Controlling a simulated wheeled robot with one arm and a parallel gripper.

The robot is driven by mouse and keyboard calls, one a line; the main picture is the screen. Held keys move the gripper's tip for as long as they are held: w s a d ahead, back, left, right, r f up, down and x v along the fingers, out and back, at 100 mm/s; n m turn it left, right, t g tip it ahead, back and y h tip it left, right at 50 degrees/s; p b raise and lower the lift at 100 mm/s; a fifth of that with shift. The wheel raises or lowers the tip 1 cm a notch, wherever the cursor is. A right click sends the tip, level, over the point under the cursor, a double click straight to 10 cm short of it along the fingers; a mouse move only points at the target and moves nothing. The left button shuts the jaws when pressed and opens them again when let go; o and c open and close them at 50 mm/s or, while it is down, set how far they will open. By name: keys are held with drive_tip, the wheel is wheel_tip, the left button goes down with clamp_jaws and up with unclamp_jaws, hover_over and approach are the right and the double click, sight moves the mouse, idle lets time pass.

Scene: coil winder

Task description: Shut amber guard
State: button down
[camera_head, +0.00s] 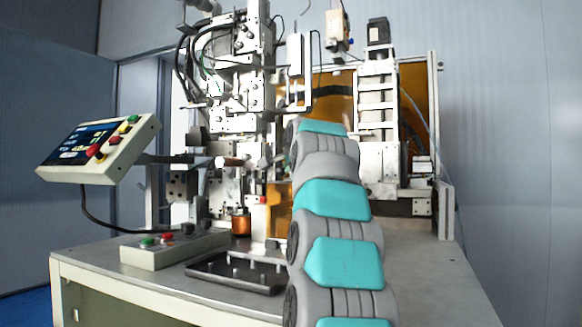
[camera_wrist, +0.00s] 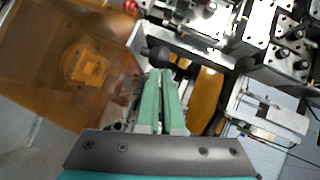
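The amber guard is a see-through orange panel (camera_wrist: 45,50) filling the upper left of the wrist view, left of my gripper. In the head view, amber sheet shows behind my arm, low in the machine (camera_head: 279,208). My gripper (camera_wrist: 160,72) has two green fingers lying close together with only a thin gap and nothing seen between them. A dark round knob (camera_wrist: 160,57) on a short stem sits right at the fingertips. I cannot tell whether they touch it. My arm hides the gripper in the head view.
A control panel (camera_head: 98,148) stands at the left, with a button box (camera_head: 172,248) on the bench below. A black tray (camera_head: 237,272) with pegs lies at the front. An amber rear panel (camera_head: 415,88) backs the machine. Metal winder parts (camera_wrist: 275,50) are close on the right.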

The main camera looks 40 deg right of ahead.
drive_tip(key=shift+w+a+f, duration=0.1)
drive_tip(key=shift+w, duration=0.05)
drive_tip(key=shift+s+r, duration=0.25)
drive_tip(key=shift+s, duration=0.25)
drive_tip(key=s, duration=0.2)
drive_tip(key=s+d+r, duration=0.1)
drive_tip(key=shift+s, duration=0.35)
drive_tip(key=b+v, duration=0.1)
drive_tip(key=v, duration=0.8)
drive_tip(key=shift+r, duration=0.15)
